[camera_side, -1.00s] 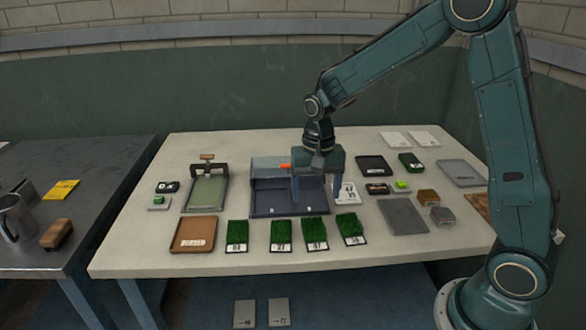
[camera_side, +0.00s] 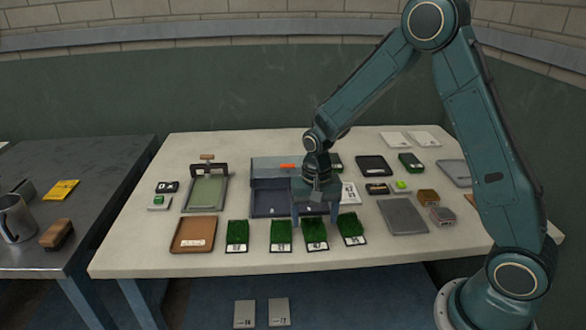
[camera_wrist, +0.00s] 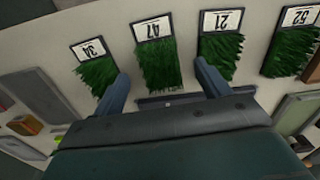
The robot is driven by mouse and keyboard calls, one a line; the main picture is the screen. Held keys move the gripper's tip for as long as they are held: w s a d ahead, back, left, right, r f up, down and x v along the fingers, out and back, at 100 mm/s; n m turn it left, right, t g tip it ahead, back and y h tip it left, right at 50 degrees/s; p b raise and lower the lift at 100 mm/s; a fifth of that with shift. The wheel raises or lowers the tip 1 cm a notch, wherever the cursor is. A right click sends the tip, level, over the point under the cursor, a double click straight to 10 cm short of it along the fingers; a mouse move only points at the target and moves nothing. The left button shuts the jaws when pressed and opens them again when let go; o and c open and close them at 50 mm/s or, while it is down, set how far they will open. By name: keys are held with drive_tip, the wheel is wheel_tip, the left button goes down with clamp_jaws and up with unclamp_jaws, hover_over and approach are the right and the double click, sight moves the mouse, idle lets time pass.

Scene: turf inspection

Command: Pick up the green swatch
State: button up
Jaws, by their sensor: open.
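Several green turf swatches with numbered white labels stand in a row along the table's front. The swatch marked 47 (camera_side: 316,233) is in front of and below my gripper (camera_side: 315,220). In the wrist view, swatch 47 (camera_wrist: 157,65) shows between the open fingers (camera_wrist: 162,72), with nothing held. Swatch 34 (camera_side: 351,226) is to its right in the side view; swatch 21 (camera_side: 281,234) and swatch 52 (camera_side: 237,234) are to its left. Another green swatch (camera_side: 411,161) lies at the back right, and one (camera_side: 336,160) is partly hidden behind my wrist.
A dark grey open tray (camera_side: 268,198) stands behind the row, partly covered by my gripper. A brown tray (camera_side: 194,235) is at the front left and a grey plate (camera_side: 402,217) at the right. A roller frame (camera_side: 206,190) stands at the back left.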

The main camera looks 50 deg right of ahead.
sight(314, 226)
drive_tip(key=shift+f, duration=1.55)
drive_tip(key=c, duration=1)
